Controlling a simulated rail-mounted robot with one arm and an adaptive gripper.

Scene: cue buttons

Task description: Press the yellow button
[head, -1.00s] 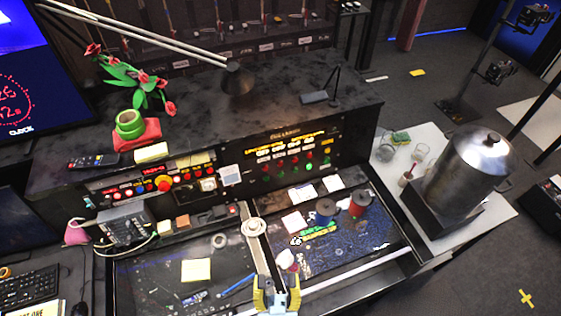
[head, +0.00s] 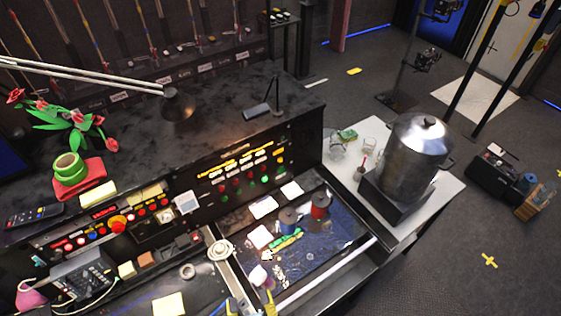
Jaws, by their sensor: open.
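The control desk (head: 245,110) has an upright button panel (head: 232,182) in the head view. Small yellow and white lit pieces (head: 236,172) run along it, above red and green buttons (head: 250,182). They are too small to tell which one is a yellow button. On the left panel, a red knob on a yellow base (head: 118,224) sits among small red lights. My gripper (head: 250,303) is at the bottom edge, partly cut off, with its yellow-tipped fingers apart. It is empty, over the desk's lower surface, in front of the panels and apart from them.
Blue (head: 289,216) and red (head: 320,205) spools and a white cup (head: 258,275) stand on the lower surface. A lamp (head: 178,103) hangs over the desk. A metal pot (head: 412,160) stands on a white side table (head: 440,190).

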